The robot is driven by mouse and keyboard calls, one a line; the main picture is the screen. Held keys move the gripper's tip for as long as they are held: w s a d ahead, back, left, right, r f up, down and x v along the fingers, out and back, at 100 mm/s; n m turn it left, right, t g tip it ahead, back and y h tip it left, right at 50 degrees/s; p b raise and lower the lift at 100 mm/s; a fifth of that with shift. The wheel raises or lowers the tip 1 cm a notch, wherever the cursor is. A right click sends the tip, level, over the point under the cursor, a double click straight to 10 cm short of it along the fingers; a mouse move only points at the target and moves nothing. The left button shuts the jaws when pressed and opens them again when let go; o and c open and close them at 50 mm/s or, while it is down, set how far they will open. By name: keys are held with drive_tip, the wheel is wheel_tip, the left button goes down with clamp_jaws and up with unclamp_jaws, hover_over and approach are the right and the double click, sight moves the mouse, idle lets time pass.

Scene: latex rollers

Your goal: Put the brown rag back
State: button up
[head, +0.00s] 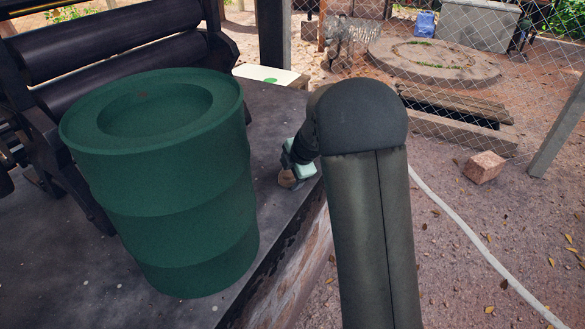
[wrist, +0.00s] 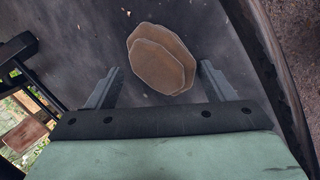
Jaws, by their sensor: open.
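A flat brown, roughly octagonal piece that looks like the brown rag (wrist: 160,60) lies on the dark table top in the wrist view, in two overlapping layers. My gripper (wrist: 160,72) is open, with one finger on each side of the rag's near part; I cannot tell whether either finger touches it. In the head view the rag (head: 287,179) shows as a small brown patch by the table's right edge, just below my pale green gripper (head: 297,160). My arm hides part of that area.
A large green drum (head: 185,240) stands on the table (head: 265,135) left of my gripper. Dark rollers (head: 110,45) are behind it at the left. A pale box with a green spot (head: 290,79) is at the table's far end. The table drops off on the right.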

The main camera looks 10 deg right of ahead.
drive_tip(key=v, duration=1.7)
drive_tip(key=shift+r+b, duration=0.2)
drive_tip(key=shift+b, duration=0.1)
